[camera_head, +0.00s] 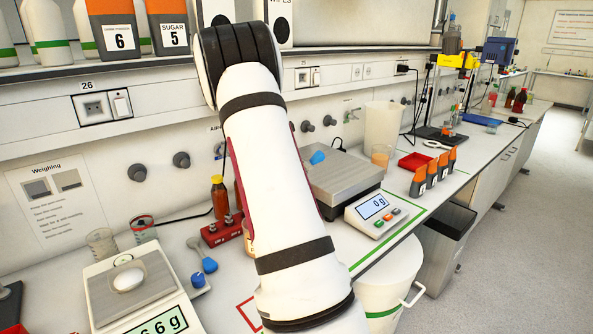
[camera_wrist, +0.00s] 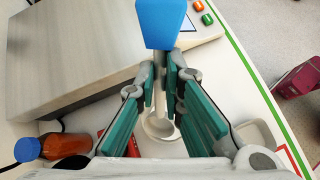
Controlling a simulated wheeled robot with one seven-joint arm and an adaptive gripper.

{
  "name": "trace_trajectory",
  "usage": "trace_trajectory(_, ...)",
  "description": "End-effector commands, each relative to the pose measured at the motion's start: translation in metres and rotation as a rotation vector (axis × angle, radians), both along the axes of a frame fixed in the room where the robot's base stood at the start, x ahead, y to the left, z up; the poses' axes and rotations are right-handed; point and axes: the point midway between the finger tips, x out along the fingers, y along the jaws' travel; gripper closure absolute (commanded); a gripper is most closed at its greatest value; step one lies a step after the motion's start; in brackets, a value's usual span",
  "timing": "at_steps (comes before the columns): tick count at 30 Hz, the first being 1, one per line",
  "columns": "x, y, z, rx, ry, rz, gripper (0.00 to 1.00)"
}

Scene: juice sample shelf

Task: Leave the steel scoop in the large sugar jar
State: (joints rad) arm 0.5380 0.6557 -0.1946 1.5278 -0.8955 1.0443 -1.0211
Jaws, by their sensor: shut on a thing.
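In the wrist view my gripper (camera_wrist: 170,105) has its teal-padded fingers closed around the thin grey shaft of a scoop. The scoop's blue handle end (camera_wrist: 165,22) sticks out past the fingers, in front of the balance. A pale rounded shape (camera_wrist: 160,127) shows between the fingers; I cannot tell whether it is the scoop's bowl or something below. In the head view a blue tip (camera_head: 317,157) shows just right of my arm, in front of the large balance; my arm hides the gripper. I cannot make out the large sugar jar for certain.
A large balance (camera_head: 342,182) reads 0 g. A small balance (camera_head: 128,283) holds a white dish. Orange-topped containers (camera_head: 418,181) stand right. A white bucket (camera_head: 385,290) is below the bench edge.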

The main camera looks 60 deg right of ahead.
Motion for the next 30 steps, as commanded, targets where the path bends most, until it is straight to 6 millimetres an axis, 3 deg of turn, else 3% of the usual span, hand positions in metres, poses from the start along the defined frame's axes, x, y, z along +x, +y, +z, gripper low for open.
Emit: trace_trajectory(30, 0.013, 0.011, -0.072, -0.133, 0.148, 0.001, 1.00)
